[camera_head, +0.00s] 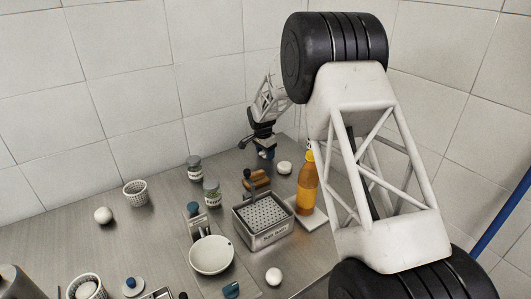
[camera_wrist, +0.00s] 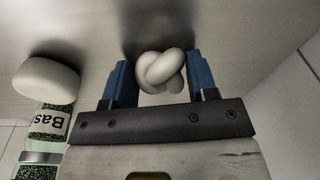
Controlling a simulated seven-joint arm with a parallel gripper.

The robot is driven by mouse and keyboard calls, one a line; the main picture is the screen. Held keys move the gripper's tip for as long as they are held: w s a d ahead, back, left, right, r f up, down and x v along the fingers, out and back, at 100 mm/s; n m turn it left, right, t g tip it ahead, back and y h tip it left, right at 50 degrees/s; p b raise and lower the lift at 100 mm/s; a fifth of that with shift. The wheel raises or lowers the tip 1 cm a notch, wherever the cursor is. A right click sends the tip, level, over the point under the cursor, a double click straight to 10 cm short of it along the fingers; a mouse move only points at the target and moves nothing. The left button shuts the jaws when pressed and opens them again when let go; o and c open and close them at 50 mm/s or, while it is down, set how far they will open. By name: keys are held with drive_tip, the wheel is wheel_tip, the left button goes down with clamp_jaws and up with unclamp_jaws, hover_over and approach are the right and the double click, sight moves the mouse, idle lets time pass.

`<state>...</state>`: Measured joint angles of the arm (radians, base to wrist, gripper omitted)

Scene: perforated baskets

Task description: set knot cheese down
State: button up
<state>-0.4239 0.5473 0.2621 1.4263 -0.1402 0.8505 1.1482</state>
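The knot cheese (camera_wrist: 161,72), a pale twisted knot, sits between the two blue fingertips of my gripper (camera_wrist: 161,80) in the wrist view. Both fingers appear to touch its sides, so the gripper looks shut on it. A dark shadow lies on the grey metal surface behind it. In the head view my gripper (camera_head: 265,153) is low at the back of the counter, and I cannot make out the knot there. A round white piece (camera_head: 284,168) rests on the counter just right of the gripper.
A perforated metal basket (camera_head: 286,237) stands in front of the gripper, with an amber bottle (camera_head: 307,187) to its right. Jars (camera_head: 212,192), a white bowl (camera_head: 212,268) and brown pieces (camera_head: 257,178) stand nearby. A white lump (camera_wrist: 47,79) and a basil jar (camera_wrist: 48,130) are left of the fingers.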

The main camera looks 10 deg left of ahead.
sight(263, 151)
drive_tip(key=o, duration=0.3)
drive_tip(key=shift+r, duration=0.1)
wheel_tip(263, 151, up, 12)
drive_tip(key=s, duration=0.1)
drive_tip(key=shift+a, duration=0.4)
idle(0.3)
drive_tip(key=shift+s, duration=0.1)
idle(0.7)
